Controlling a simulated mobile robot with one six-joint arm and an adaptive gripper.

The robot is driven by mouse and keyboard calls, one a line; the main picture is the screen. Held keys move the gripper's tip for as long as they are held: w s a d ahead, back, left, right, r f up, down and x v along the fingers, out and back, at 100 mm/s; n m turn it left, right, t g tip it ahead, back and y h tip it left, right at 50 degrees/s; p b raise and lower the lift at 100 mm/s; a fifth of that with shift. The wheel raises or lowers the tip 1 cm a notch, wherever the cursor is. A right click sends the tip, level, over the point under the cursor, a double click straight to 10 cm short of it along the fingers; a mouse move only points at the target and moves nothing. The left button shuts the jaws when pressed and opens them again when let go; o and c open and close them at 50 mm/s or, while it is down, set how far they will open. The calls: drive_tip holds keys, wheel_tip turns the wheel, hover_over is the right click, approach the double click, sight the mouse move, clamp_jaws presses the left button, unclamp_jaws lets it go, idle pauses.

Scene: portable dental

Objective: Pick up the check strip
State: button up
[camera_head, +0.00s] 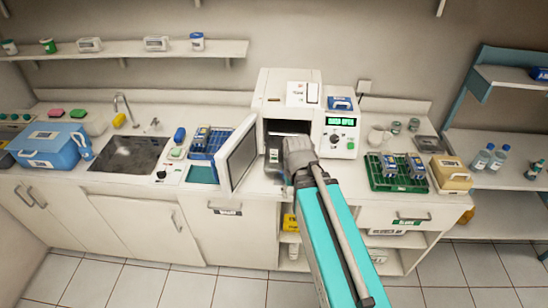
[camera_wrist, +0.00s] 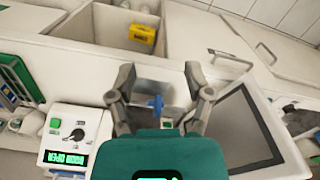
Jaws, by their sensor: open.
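My gripper (camera_wrist: 160,78) is open, its two fingers spread apart in the wrist view. Between and beyond them is a small blue piece (camera_wrist: 156,103) in front of a grey surface; I cannot tell whether it is the check strip. No grip on it shows. In the head view the end of my arm is in front of the white sterilizer (camera_head: 271,99), at its open chamber, and my fingers cannot be made out there. The sterilizer's door (camera_head: 238,153) stands open to the left. I cannot pick out the check strip with certainty in either view.
A green rack (camera_head: 376,184) holding blue-labelled packs and a tan box (camera_head: 452,173) stand right of the sterilizer. A blue rack (camera_head: 207,143), sink (camera_head: 128,153) and blue case (camera_head: 48,143) are to the left. The open door is close beside my gripper.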

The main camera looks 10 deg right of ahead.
drive_tip(key=w+r+n+p, duration=0.2)
drive_tip(key=w+n, duration=0.5)
drive_tip(key=w, duration=0.5)
drive_tip(key=w+r+n+y+p, duration=0.1)
drive_tip(key=w+r+n+p, duration=0.2)
drive_tip(key=w+n, duration=0.4)
drive_tip(key=w, duration=0.5)
drive_tip(key=shift+w+r+n, duration=0.3)
drive_tip(key=shift+w+r, duration=0.05)
drive_tip(key=shift+w, duration=0.05)
drive_tip(key=shift+a+f, duration=0.15)
drive_tip(key=shift+f, duration=0.05)
drive_tip(key=b, duration=0.8)
hover_over(273, 160)
drive_tip(key=f, duration=0.8)
drive_tip(key=shift+s+d+f, duration=0.1)
drive_tip(key=shift+d, duration=0.25)
drive_tip(key=shift+f, duration=0.1)
drive_tip(key=shift+w+a+f+b, duration=0.1)
drive_tip(key=shift+w+f+b, duration=0.05)
drive_tip(key=shift+f+b, duration=1.15)
drive_tip(key=shift+w+a+f+b, duration=0.1)
drive_tip(key=shift+w+f+b, duration=0.05)
drive_tip(key=shift+f+b, duration=1.15)
drive_tip(key=shift+r, duration=0.15)
